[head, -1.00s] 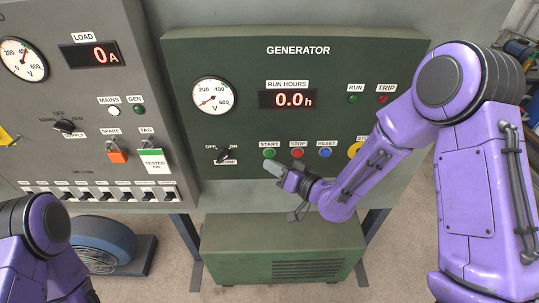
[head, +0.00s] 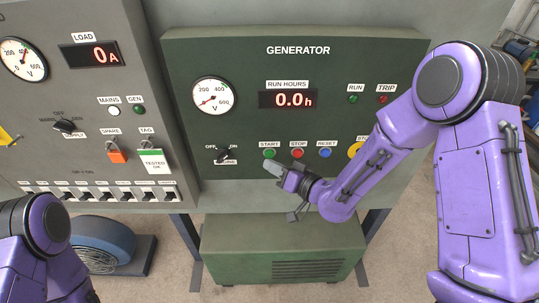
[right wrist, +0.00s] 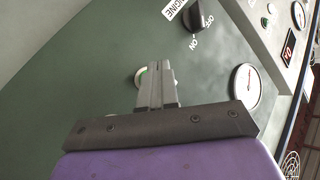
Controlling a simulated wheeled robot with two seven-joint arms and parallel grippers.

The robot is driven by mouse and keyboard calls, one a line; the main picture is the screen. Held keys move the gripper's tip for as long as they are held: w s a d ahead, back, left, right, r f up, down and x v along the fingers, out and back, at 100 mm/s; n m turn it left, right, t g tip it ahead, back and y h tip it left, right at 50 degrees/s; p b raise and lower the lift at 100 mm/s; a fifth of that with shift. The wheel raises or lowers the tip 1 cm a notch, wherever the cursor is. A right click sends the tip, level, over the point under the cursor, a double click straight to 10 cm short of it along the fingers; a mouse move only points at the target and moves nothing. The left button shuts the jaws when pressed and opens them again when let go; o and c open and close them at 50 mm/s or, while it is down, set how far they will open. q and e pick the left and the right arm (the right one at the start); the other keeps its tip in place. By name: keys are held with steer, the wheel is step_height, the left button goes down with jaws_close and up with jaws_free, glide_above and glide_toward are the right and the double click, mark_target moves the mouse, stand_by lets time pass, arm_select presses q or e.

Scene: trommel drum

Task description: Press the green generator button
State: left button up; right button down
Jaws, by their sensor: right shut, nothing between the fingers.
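The green START button (head: 269,153) sits on the dark green generator panel (head: 380,70), at the left of a row of buttons. My right gripper (head: 268,166) is shut and empty, with its fingertips just below and in front of the green button. In the right wrist view, the shut fingers (right wrist: 157,80) point at the panel and partly cover the green button (right wrist: 140,78), whose pale ring shows at their left. I cannot tell whether the tips touch it. Only my left arm shows at the lower left; its gripper is out of view.
The red STOP button (head: 297,153) and blue RESET button (head: 325,153) are to the right of START. The black engine switch (head: 223,155) is to its left. A yellow-backed stop button (head: 355,150) is partly hidden by my right arm. A green box (head: 265,245) stands below.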

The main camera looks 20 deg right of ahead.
steer(key=shift+w+d, duration=0.15)
steer(key=shift+w, duration=0.25)
steer(key=shift+w+d, duration=0.1)
steer(key=shift+w, duration=0.35)
stand_by(0.7)
stand_by(0.4)
steer(key=shift+s+a, duration=0.25)
steer(key=shift+s, duration=0.6)
steer(key=s, duration=0.2)
steer(key=s+a, duration=0.1)
steer(key=s, duration=0.1)
steer(key=shift+s+a+b, duration=0.2)
steer(key=shift+s+b, duration=0.1)
steer(key=shift+s, duration=0.1)
